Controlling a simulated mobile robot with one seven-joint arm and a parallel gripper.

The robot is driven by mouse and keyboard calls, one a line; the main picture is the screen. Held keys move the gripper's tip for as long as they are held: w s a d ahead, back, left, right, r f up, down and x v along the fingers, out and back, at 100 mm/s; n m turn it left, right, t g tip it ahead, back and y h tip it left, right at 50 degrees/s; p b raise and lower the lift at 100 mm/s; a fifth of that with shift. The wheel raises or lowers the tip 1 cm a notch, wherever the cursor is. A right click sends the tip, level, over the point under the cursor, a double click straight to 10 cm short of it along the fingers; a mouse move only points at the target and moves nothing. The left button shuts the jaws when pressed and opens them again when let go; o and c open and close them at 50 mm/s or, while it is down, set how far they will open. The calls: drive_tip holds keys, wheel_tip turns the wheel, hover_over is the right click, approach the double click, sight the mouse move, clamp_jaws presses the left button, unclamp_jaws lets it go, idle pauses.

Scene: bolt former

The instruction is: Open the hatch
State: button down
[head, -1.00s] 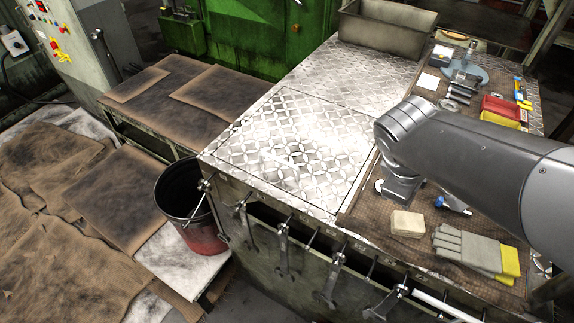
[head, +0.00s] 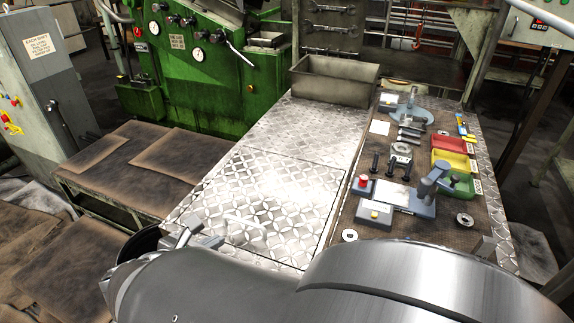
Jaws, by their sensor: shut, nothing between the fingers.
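The hatch (head: 285,190) is a patterned metal plate set in the top of the metal-plated bench. It lies flat and looks closed, with a thin dark seam around it. A pale curved handle (head: 245,219) shows on its near left part. My gripper (head: 212,241) is at the bench's near left edge, left of and nearer than the handle, and looks apart from it. It is shut and empty. My arm hides part of the gripper and the bench's near edge.
A grey metal bin (head: 335,82) stands at the bench's far end. On the right, a brown mat (head: 350,215) bears tools, a small press (head: 425,190) and red, yellow and green trays (head: 449,144). A dark bucket (head: 138,243) is partly hidden beside my arm at left.

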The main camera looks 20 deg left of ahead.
sight(234, 238)
drive_tip(key=x, duration=0.6)
drive_tip(key=a+x, duration=0.1)
drive_tip(key=x, duration=0.2)
drive_tip(key=shift+w+f, duration=0.1)
drive_tip(key=shift+f, duration=0.2)
drive_tip(key=shift+r, duration=0.15)
drive_tip(key=shift+w+r, duration=0.1)
drive_tip(key=shift+r, duration=0.45)
drive_tip(key=w+r+g, duration=0.2)
drive_tip(key=w+r, duration=0.6)
drive_tip(key=r, duration=0.5)
drive_tip(key=w+r+g, duration=0.3)
drive_tip(key=w+r, duration=0.4)
drive_tip(key=r, duration=0.5)
drive_tip(key=w+r, duration=0.2)
drive_tip(key=w, duration=0.5)
drive_tip(key=w+r, duration=0.3)
drive_tip(key=w, duration=0.5)
drive_tip(key=shift+r, duration=0.3)
